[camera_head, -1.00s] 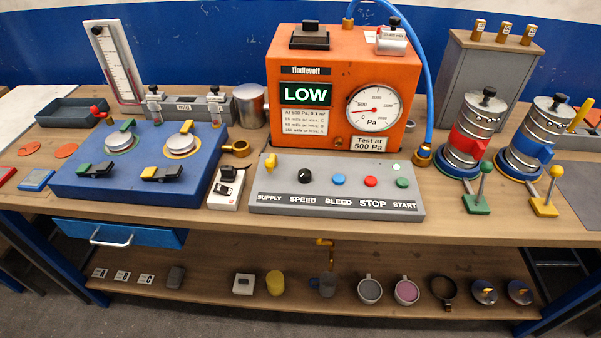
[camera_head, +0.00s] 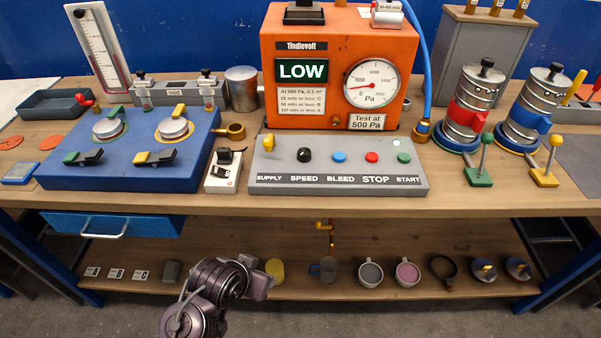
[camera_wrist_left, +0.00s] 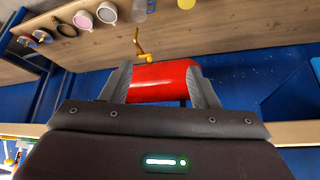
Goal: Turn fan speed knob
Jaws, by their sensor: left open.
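The black speed knob (camera_head: 304,155) sits on the grey control panel (camera_head: 340,188), above the printed word SPEED, between the yellow supply lever (camera_head: 269,145) and the blue BLEED button (camera_head: 339,158). My left arm shows at the bottom of the head view, below and in front of the bench; its fingers are not seen there. In the left wrist view my left gripper (camera_wrist_left: 158,72) is open, fingers apart. A red rounded object (camera_wrist_left: 163,80) shows between and beyond the fingers; I cannot tell its distance. The knob is not recognisable in that view. My right gripper is not in view.
The orange machine (camera_head: 340,45) with a LOW display and dial stands behind the panel. A blue box (camera_head: 120,175) with levers and a small white device (camera_head: 222,172) are left. Red and blue canisters stand right. The lower shelf (camera_head: 215,258) holds mugs and small items.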

